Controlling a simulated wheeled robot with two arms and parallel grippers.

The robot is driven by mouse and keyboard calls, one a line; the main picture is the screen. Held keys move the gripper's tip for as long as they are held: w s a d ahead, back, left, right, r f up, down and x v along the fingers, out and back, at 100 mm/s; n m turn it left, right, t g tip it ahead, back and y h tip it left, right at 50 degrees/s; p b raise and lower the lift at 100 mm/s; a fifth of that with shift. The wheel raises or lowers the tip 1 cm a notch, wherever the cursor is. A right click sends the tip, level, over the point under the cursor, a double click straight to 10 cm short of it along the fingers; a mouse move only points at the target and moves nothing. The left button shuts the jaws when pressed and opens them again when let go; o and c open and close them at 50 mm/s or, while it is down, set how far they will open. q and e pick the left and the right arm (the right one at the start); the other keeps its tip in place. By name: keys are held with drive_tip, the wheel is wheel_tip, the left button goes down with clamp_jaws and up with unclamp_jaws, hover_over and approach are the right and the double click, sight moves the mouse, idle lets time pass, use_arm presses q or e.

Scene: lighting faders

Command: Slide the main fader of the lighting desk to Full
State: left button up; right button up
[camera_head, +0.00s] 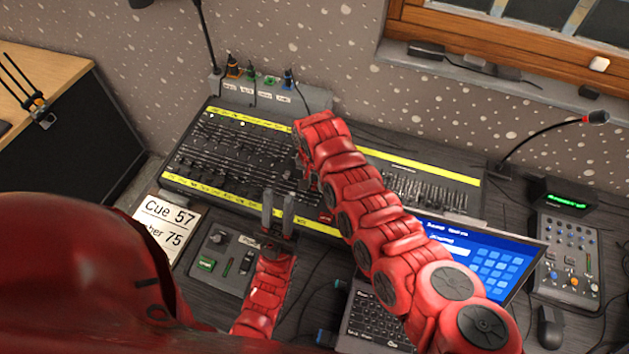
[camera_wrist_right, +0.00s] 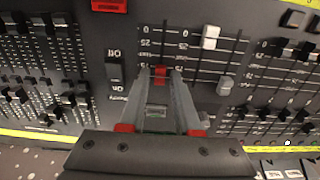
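The black lighting desk (camera_head: 240,150) has rows of faders and yellow strips. My right arm reaches over it and hides its middle. In the right wrist view, a red fader cap (camera_wrist_right: 160,72) sits partway along its slot, beside a numbered scale. My right gripper (camera_wrist_right: 162,76) has one fingertip on each side of this cap, with little or no gap, and seems shut on it. The slot's lower part is hidden between the fingers. My left gripper (camera_head: 278,205) is open and empty in front of the desk's near edge.
Two pale fader caps, one higher (camera_wrist_right: 211,35) and one lower (camera_wrist_right: 226,86), stand right of the red one. A rocker switch (camera_wrist_right: 114,70) is at its left. A laptop (camera_head: 480,255), a small controller box (camera_head: 222,255) and a cue sign (camera_head: 168,222) crowd the near side.

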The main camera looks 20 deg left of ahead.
clamp_jaws()
drive_tip(key=shift+w+b, duration=0.25)
drive_tip(key=shift+b, duration=0.3)
drive_tip(key=shift+w+r, duration=0.1)
drive_tip(key=shift+w, duration=0.1)
unclamp_jaws()
